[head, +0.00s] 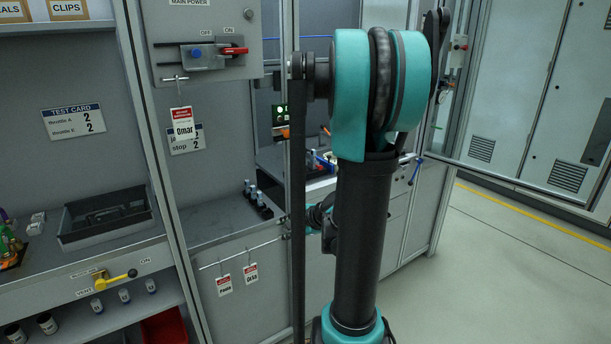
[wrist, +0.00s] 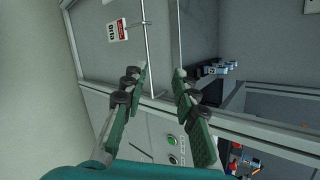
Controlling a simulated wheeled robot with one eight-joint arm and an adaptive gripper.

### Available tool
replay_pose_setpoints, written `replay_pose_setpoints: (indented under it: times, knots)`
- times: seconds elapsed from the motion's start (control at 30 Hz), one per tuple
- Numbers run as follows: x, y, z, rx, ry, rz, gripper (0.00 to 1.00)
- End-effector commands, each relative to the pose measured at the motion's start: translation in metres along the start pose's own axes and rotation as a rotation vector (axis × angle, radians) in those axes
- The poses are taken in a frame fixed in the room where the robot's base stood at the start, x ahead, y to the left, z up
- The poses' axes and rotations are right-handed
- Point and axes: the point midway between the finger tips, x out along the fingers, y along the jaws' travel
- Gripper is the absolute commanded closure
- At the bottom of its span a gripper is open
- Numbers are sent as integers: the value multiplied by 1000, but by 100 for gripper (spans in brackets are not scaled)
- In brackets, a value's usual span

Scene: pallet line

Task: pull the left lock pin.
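I cannot pick out the left lock pin for certain in either view. A small blue-ended piece (head: 416,171) shows at the right edge of the cabinet in the head view, and I cannot tell whether it is a lock pin. My gripper is open and empty in the wrist view (wrist: 160,74), its two green fingers spread apart. Its fingertips appear near a thin metal rod (wrist: 148,45) on a grey panel, and I see no grip on it. In the head view my gripper is mostly hidden behind my arm.
A rod (head: 240,253) with red-and-white tags (head: 224,285) runs along the front panel. Small dark-based fittings (head: 257,200) stand on the shelf above. A main power switch (head: 232,51) and a black tray (head: 105,217) are at left. The floor at right (head: 490,270) is clear.

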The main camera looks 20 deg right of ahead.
Motion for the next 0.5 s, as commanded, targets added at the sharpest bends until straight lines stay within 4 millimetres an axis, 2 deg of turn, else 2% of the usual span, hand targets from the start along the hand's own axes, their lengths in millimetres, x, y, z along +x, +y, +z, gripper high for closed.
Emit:
replay_pose_setpoints:
  times: [0.03,0.1,0.17,0.3,0.5]
  knots:
    - [2,-17,-16,130,-17,-58,71]
    - [3,-39,-34,314,-57,-138,71]
    - [1,-56,-52,472,-99,-204,71]
    - [-10,-91,-100,825,-221,-355,71]
    - [-35,-119,-160,1205,-414,-514,71]
